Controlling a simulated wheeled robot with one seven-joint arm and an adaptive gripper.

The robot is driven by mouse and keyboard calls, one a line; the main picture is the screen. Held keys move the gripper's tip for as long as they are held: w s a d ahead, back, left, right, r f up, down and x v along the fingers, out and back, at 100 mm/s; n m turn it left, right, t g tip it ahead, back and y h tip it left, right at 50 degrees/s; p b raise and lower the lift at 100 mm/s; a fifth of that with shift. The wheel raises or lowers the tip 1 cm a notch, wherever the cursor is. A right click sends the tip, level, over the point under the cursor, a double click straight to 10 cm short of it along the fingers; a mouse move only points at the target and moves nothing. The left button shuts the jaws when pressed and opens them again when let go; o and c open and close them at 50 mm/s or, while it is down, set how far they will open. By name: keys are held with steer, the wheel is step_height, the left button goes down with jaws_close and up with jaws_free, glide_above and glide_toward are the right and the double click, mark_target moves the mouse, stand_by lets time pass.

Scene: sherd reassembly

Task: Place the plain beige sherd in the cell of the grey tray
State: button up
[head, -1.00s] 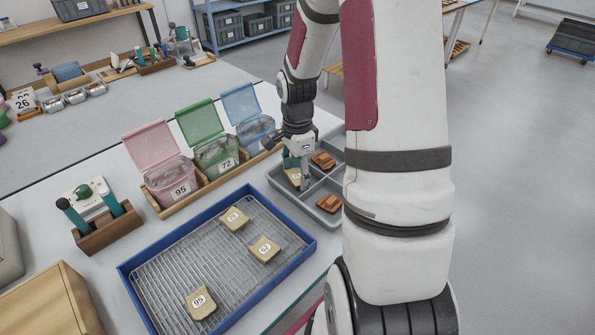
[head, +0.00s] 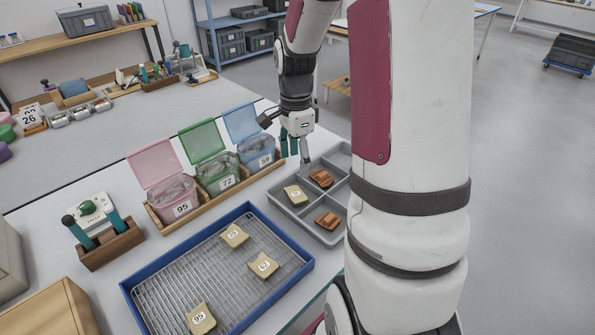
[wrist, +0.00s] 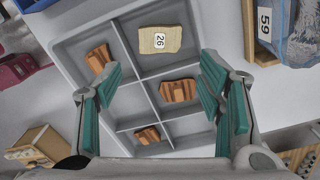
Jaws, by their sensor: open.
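A plain beige sherd (head: 295,194) with a white number label lies in a cell of the grey tray (head: 318,236). In the wrist view the beige sherd (wrist: 161,40) lies flat within the cell walls, its label reading 26. My gripper (head: 297,157) is above the tray's far side, clear of the sherd. In the wrist view my gripper (wrist: 160,78) is open, with nothing between its teal finger pads. The grey tray (wrist: 128,103) has several cells. Reddish-brown sherds lie in other cells, such as one (wrist: 178,91) below the beige sherd in the wrist view.
A blue-rimmed tray (head: 126,288) with a wire rack holds 3 labelled beige sherds, one (head: 201,318) near its front. Pink, green and blue lidded boxes (head: 217,172) stand in a wooden holder beside the grey tray. A wooden tool block (head: 110,245) stands at left.

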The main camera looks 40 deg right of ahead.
steer(key=s+a+r+n, duration=0.8)
steer(key=a+r+n, duration=0.1)
steer(key=a+r, duration=0.3)
steer(key=s+a+r+n+t, duration=0.1)
steer(key=s+a+n, duration=0.3)
steer(key=s+n, duration=0.2)
steer(key=s+a+r+n+t, duration=0.1)
steer(key=s+a+n, duration=0.3)
steer(key=s+n, duration=0.2)
steer(key=s, duration=0.2)
steer(key=shift+s+a+n, duration=0.2)
steer(key=shift+s+n, duration=0.1)
steer(key=shift+r, duration=0.2)
step_height(320, 180, up, 12)
steer(key=t+p, duration=0.2)
steer(key=p, duration=0.8)
steer(key=shift+d+p, duration=0.2)
steer(key=shift+p, duration=0.15)
